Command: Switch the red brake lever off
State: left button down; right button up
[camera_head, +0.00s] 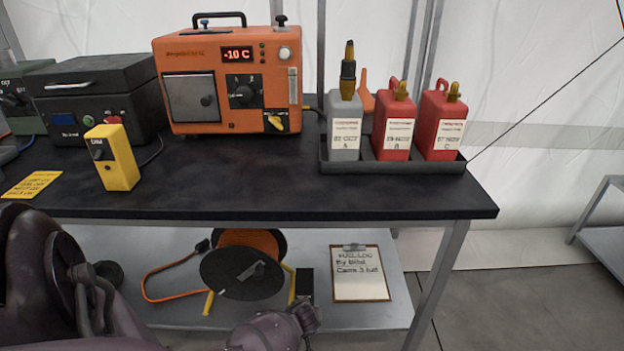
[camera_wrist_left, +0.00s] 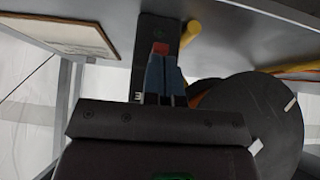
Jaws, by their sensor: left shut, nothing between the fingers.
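A small red lever (camera_wrist_left: 160,48) shows in the left wrist view on a dark box (camera_wrist_left: 150,30) beside a yellow reel leg. My left gripper (camera_wrist_left: 164,62) is shut and empty. Its blue fingertips are right at the red lever and overlap part of it; I cannot tell whether they touch. In the head view the black box (camera_head: 304,286) stands on the lower shelf, right of the cable reel (camera_head: 243,274), and no red lever can be made out there. Part of my left arm shows just in front of the box. My right gripper is not in view.
A clipboard (camera_head: 358,274) lies right of the box on the lower shelf (camera_head: 395,312). An orange cable (camera_head: 150,285) runs left from the reel. The dark tabletop (camera_head: 300,200) overhangs the shelf, with an orange machine (camera_head: 228,82), a yellow device (camera_head: 113,160) and bottles in a tray (camera_head: 395,167).

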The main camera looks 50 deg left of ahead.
pick_arm(q)
jog(key=shift+w+a+r, duration=0.4)
jog(key=shift+w+a, duration=0.1)
jog(key=shift+a, duration=0.05)
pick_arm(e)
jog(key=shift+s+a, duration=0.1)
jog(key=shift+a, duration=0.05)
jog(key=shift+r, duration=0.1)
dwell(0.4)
